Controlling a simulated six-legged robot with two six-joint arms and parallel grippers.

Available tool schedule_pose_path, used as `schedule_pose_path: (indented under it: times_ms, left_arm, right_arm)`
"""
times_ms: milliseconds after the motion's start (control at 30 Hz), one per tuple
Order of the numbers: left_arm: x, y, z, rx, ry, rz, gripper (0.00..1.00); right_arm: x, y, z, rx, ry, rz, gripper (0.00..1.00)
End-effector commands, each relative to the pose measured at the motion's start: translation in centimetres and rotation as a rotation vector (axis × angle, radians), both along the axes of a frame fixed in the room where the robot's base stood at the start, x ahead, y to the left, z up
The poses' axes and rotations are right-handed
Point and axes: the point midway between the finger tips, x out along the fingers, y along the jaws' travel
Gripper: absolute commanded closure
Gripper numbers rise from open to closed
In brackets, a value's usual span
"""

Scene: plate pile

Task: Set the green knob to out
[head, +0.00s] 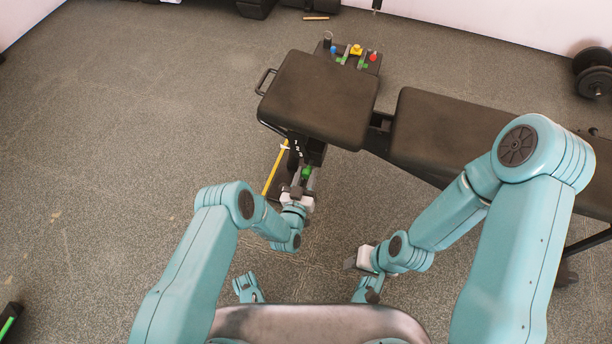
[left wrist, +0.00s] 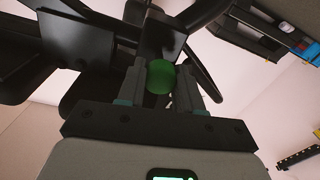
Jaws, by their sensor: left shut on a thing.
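The green knob (head: 306,172) is on the lower part of the black bench frame, below the near end of the seat pad. In the left wrist view the round green knob (left wrist: 160,76) sits between the two fingers. My left gripper (head: 302,182) is at the knob and shut on it; the left wrist view shows the fingers (left wrist: 160,88) on both sides of it. My right gripper (head: 352,263) is low on the right, apart from the bench; its fingers are too small to tell their state.
The black bench has a seat pad (head: 318,96) and a longer pad (head: 450,133) to the right. A yellow strip (head: 275,169) stands left of the knob.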

Motion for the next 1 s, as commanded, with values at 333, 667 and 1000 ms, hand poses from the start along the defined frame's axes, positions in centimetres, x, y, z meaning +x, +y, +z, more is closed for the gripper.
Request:
schedule_pose_path:
  times_ms: [333, 667, 1000]
  left_arm:
    - [0.0, 0.0, -0.2, -0.001, 0.005, 0.002, 0.4]
    - [-2.6, 0.7, 0.1, -0.001, 0.01, 0.002, 0.4]
    - [-7.2, 2.0, -0.1, -0.001, 0.007, 0.004, 0.4]
  right_arm:
    - [0.0, 0.0, 0.0, 0.0, 0.0, 0.0, 0.57]
    - [-0.2, 0.2, 1.4, 0.002, 0.003, 0.008, 0.57]
    - [-0.6, 0.5, 2.7, 0.004, 0.01, 0.022, 0.57]
